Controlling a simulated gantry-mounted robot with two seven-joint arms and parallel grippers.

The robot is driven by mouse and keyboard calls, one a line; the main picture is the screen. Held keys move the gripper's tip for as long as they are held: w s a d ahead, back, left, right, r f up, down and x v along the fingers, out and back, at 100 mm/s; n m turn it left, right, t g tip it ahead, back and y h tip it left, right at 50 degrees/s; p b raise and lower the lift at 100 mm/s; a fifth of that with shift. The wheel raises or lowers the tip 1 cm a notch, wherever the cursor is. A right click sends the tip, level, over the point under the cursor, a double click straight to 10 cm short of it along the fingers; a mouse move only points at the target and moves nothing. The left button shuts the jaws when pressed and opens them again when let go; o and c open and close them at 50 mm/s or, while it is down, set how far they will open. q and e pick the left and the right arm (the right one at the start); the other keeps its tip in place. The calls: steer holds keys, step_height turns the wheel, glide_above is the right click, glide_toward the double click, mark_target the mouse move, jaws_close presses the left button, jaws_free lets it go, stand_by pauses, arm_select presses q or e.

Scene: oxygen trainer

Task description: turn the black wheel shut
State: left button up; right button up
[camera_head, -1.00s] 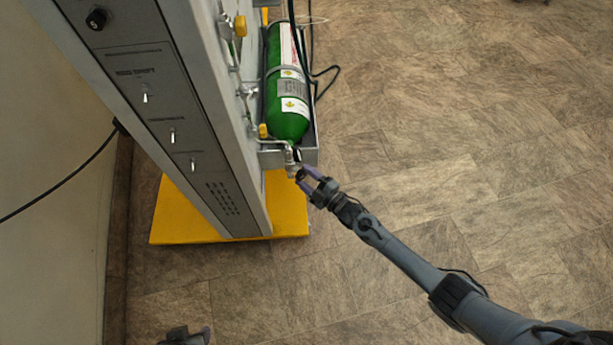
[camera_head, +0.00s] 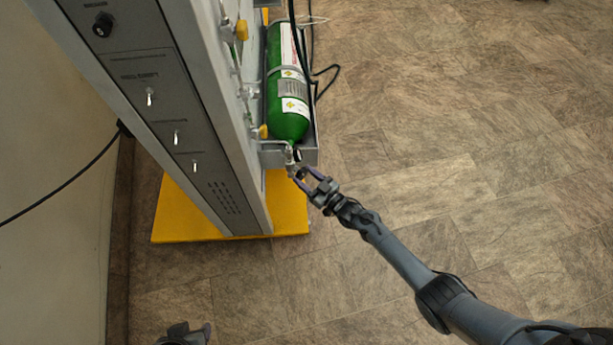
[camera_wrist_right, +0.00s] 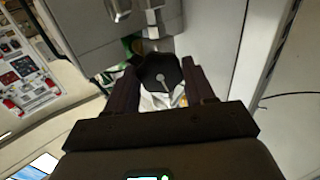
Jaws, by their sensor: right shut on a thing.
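The black wheel (camera_wrist_right: 160,73) shows in the right wrist view as a dark, lobed knob with a light stem end at its centre. It sits below a metal valve fitting (camera_wrist_right: 153,22). My right gripper (camera_wrist_right: 160,82) has one finger on each side of the wheel and is shut on it. In the head view the right gripper (camera_head: 300,178) is at the valve end of the green cylinder (camera_head: 289,100), where the wheel is too small to make out. My left gripper (camera_head: 184,335) shows only in part at the bottom edge, and its fingers are unclear.
The green cylinder rests in a grey bracket (camera_head: 309,157) on the side of a tall grey panel (camera_head: 190,90) with switches. The panel stands on a yellow base (camera_head: 290,205). Black hoses hang beside the cylinder. The tiled floor (camera_head: 460,120) to the right is clear.

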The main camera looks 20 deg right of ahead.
steer(key=shift+m, duration=1.8)
steer(key=o, duration=1)
steer(key=shift+o, duration=0.2)
steer(key=shift+s+p, duration=0.15)
steer(key=shift+p, duration=0.15)
